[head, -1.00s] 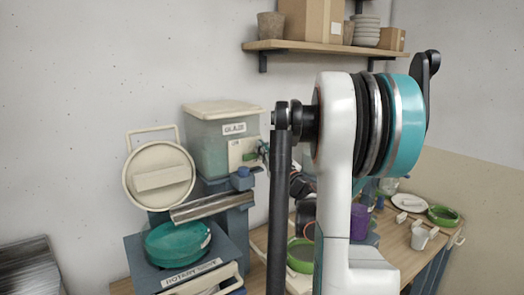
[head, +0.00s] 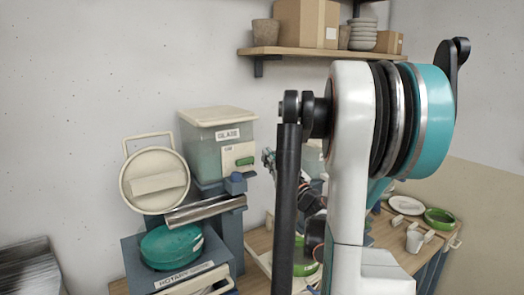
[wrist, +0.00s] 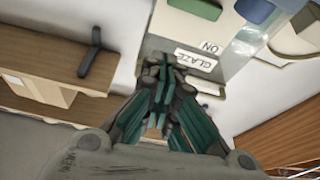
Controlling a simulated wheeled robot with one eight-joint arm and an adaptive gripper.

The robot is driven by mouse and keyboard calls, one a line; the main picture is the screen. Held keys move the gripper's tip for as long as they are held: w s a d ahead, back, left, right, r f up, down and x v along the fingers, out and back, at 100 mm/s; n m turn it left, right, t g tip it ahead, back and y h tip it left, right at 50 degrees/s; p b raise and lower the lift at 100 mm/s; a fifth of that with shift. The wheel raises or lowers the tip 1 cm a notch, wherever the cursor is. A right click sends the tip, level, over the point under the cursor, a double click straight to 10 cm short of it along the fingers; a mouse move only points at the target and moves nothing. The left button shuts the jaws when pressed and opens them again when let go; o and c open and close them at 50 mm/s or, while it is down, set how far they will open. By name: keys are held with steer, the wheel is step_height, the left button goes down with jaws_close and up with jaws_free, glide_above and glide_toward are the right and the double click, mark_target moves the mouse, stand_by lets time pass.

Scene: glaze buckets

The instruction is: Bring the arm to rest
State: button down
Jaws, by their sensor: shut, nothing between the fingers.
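My gripper (wrist: 165,75) shows in the wrist view with its teal and grey fingers together and nothing between them. In the head view only a small part of it (head: 268,158) shows, left of my dark arm link and close in the picture to the glaze container. My arm's white and teal links stand large in front of the head camera and hide part of the bench. In the wrist view, a panel with a glaze label (wrist: 195,60) lies just beyond the fingertips; I cannot tell the gap between them.
The lidded glaze container (head: 222,150) stands on a blue-grey stand, with a teal bucket (head: 168,247) in front. A shelf (head: 300,51) with boxes and bowls hangs above. A white mug (head: 415,241) and green bowl (head: 439,217) sit on the bench at right.

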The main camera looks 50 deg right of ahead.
steer(key=shift+v, duration=0.8)
steer(key=shift+w+a, duration=0.15)
